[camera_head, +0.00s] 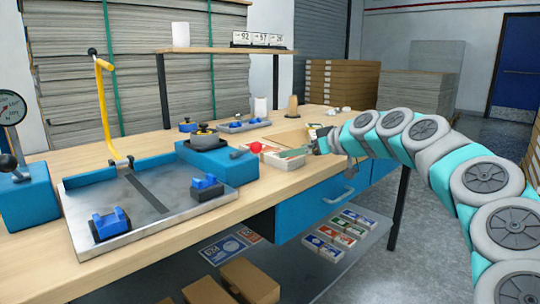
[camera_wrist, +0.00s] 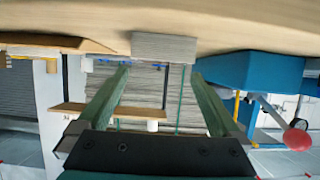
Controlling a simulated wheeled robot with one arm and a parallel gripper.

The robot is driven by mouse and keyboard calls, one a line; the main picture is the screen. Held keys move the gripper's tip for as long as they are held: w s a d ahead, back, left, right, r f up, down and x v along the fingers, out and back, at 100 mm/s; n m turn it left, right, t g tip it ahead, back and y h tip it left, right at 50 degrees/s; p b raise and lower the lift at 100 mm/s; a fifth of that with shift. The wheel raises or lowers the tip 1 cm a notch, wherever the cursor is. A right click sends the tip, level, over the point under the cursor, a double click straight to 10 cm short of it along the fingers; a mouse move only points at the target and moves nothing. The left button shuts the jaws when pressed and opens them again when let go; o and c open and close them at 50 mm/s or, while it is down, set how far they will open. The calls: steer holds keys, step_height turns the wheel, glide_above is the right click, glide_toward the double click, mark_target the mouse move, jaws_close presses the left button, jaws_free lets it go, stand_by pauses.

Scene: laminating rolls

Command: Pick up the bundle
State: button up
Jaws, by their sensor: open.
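A small flat bundle (camera_head: 284,163) of pale sheets lies on the bench near its front edge, just right of the blue box. My gripper (camera_head: 292,153) reaches in from the right, with its green fingers over or beside this bundle and partly covering it. In the upside-down wrist view, a grey layered block (camera_wrist: 165,47), probably the same bundle, sits on the bench surface. It shows between and beyond the two fingers of my gripper (camera_wrist: 160,85). The fingers are wide apart with nothing between them. Contact with the bundle cannot be told.
The blue box (camera_head: 208,163) with a red-knobbed lever (camera_head: 255,148) stands close left of the bundle. A metal tray (camera_head: 150,205) lies farther left on the bench (camera_head: 75,157). Several banded packs (camera_head: 340,231) lie on the lower shelf. A small wooden block (camera_head: 292,107) stands behind.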

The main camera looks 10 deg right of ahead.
mark_target(270, 154)
steer(key=p+x, duration=0.1)
steer(key=x, duration=0.7)
steer(key=shift+w+a+f, duration=0.1)
steer(key=shift+a+f, duration=0.05)
steer(key=shift+f, duration=0.1)
steer(key=c, duration=1.3)
steer(key=shift+c, duration=0.3)
steer(key=shift+r, duration=0.2)
